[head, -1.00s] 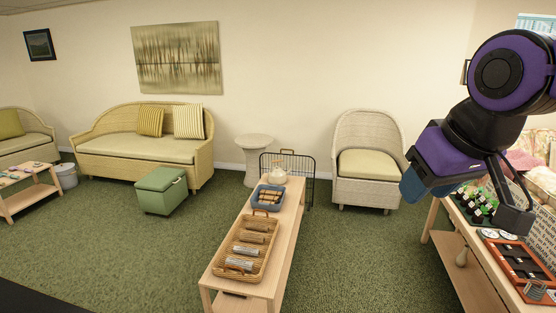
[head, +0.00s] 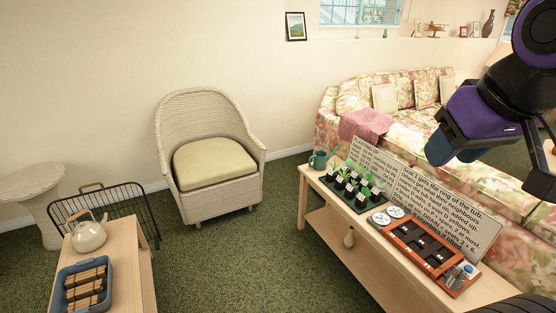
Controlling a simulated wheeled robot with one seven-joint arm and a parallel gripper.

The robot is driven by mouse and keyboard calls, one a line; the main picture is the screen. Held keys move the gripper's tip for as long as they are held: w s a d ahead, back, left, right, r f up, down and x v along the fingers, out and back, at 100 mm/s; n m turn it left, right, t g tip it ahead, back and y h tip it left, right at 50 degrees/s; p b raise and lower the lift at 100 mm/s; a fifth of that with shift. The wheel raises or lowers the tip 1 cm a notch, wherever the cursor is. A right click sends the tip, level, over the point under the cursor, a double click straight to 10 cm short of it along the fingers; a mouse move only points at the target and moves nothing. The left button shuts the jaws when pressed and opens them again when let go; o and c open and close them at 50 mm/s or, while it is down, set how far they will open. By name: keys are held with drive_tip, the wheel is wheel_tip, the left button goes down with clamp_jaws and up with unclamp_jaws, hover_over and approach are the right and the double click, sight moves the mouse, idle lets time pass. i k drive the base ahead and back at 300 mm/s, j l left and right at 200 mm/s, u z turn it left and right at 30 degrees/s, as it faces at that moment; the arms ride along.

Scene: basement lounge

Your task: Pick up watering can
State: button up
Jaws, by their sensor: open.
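A small dark green watering can (head: 319,160) with a spout stands at the far left end of the right-hand wooden table (head: 352,250), beside a tray of potted seedlings (head: 352,188). My gripper (head: 442,152) hangs at the upper right of the head view, high and to the right of the can. It holds nothing that I can see and is well apart from the can. Its fingers show only partly, from the side.
A text board (head: 440,205) stands behind the seedlings; a brown tray (head: 420,246) lies nearer. A floral sofa (head: 335,115) is behind the table. A wicker chair (head: 205,135) and a low table with a kettle (head: 89,235) are left. Green carpet (head: 225,260) lies clear between.

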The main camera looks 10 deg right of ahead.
sight(321, 159)
drive_tip(key=i+j+z, duration=0.15)
drive_tip(key=i+z, duration=0.3)
drive_tip(key=i, duration=0.4)
drive_tip(key=z, duration=1.45)
drive_tip(key=u, duration=1.5)
drive_tip(key=i+j+u, duration=0.1)
drive_tip(key=i, duration=0.35)
drive_tip(key=i+j, duration=0.2)
drive_tip(key=i, duration=0.3)
drive_tip(key=i+j+u, duration=0.15)
drive_tip(key=i, duration=0.35)
